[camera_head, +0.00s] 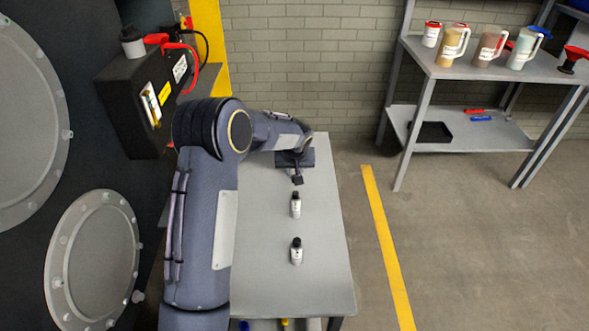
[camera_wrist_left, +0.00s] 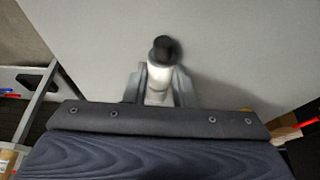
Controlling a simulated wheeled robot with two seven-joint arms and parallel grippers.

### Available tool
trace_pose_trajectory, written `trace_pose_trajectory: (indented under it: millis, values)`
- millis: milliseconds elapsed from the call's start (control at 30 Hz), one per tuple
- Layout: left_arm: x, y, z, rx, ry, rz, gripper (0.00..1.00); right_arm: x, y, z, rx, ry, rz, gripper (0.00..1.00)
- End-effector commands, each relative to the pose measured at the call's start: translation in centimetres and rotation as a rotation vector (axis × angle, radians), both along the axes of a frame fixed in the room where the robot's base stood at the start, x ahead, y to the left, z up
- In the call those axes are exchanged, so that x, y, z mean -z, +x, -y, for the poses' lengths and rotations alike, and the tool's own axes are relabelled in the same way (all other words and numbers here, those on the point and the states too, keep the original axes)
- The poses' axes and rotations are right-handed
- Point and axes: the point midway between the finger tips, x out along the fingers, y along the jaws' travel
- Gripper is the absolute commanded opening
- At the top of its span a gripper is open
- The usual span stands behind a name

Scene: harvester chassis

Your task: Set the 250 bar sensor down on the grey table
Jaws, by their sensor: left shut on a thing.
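My left gripper (camera_head: 296,176) is over the far part of the grey table (camera_head: 318,245). It is shut on a small white cylindrical sensor with a black cap, most likely the 250 bar sensor (camera_wrist_left: 158,74). My right gripper is not in view.
Two similar white sensors with black caps stand on the table, a middle one (camera_head: 296,207) and a nearer one (camera_head: 296,253). The table is otherwise mostly clear. A black battery box (camera_head: 140,95) is at left. A shelf (camera_head: 490,70) with jugs stands at right.

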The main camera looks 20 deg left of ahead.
Motion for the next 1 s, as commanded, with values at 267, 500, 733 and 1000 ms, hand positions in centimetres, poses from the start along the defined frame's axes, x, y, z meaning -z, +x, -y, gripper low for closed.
trace_pose_trajectory:
  millis: [267,500,733,1000]
  values:
    - [0.2,0.0,0.0,0.0,0.0,0.001,0.33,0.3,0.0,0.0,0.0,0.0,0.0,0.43]
    - [0.3,0.0,0.0,0.0,0.0,0.0,0.49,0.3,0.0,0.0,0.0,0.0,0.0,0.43]
    - [-0.2,-0.1,0.1,0.0,0.0,0.001,0.49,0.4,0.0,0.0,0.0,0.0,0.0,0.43]
    - [-4.3,-1.6,0.8,0.0,0.0,0.005,0.49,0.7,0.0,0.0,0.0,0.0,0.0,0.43]
